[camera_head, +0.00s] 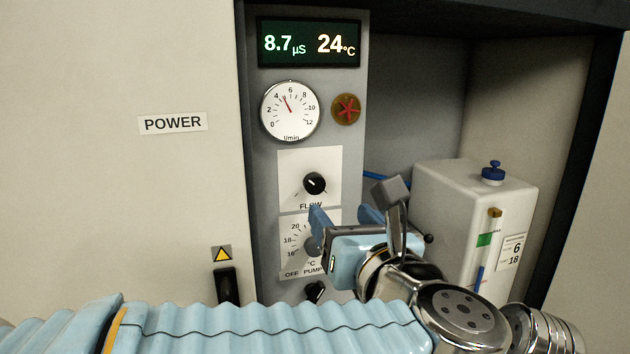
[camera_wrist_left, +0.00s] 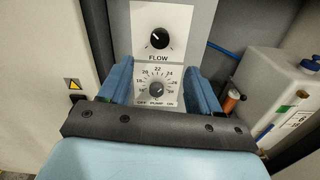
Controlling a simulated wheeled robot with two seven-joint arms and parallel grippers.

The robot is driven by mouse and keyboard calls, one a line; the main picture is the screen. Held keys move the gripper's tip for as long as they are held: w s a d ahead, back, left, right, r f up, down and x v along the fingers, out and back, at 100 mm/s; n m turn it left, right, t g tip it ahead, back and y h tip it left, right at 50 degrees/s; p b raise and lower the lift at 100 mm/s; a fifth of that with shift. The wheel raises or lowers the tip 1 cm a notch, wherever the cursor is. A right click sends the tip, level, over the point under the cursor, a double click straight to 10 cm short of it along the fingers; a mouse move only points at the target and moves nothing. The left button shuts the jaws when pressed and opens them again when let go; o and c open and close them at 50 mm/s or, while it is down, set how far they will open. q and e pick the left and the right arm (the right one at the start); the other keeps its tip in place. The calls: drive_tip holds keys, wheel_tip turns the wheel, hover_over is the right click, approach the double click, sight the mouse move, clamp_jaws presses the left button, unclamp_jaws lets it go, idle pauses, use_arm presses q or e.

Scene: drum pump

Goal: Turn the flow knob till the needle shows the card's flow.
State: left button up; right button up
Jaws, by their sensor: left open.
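The flow knob (camera_head: 315,183) is a small black knob with a white pointer mark, above the word FLOW; it also shows in the left wrist view (camera_wrist_left: 160,38). The round white gauge (camera_head: 290,110) has a red needle between 4 and 6, near 5. The card (camera_head: 511,251) on the white tank shows 6 above 18. My left gripper (camera_head: 345,217) is open, its blue fingers empty and apart from the flow knob, just below it in the head view. In the left wrist view its fingers (camera_wrist_left: 158,82) frame the temperature dial. My right gripper is not in view.
A temperature dial (camera_wrist_left: 156,88) sits below the flow knob, with a black pump switch (camera_head: 315,291) under it. A display (camera_head: 309,43) reads 8.7 µS and 24 °C. The white tank (camera_head: 450,190) with a blue cap stands right in the recess.

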sight(316, 186)
use_arm(q)
drive_tip(key=p+x, duration=0.2)
drive_tip(key=x, duration=1)
drive_tip(key=shift+w+a+f, duration=0.1)
drive_tip(key=shift+w+a, duration=0.05)
drive_tip(key=shift+w, duration=0.15)
drive_tip(key=shift+c, duration=0.3)
drive_tip(key=c, duration=1)
drive_tip(key=shift+m, duration=0.4)
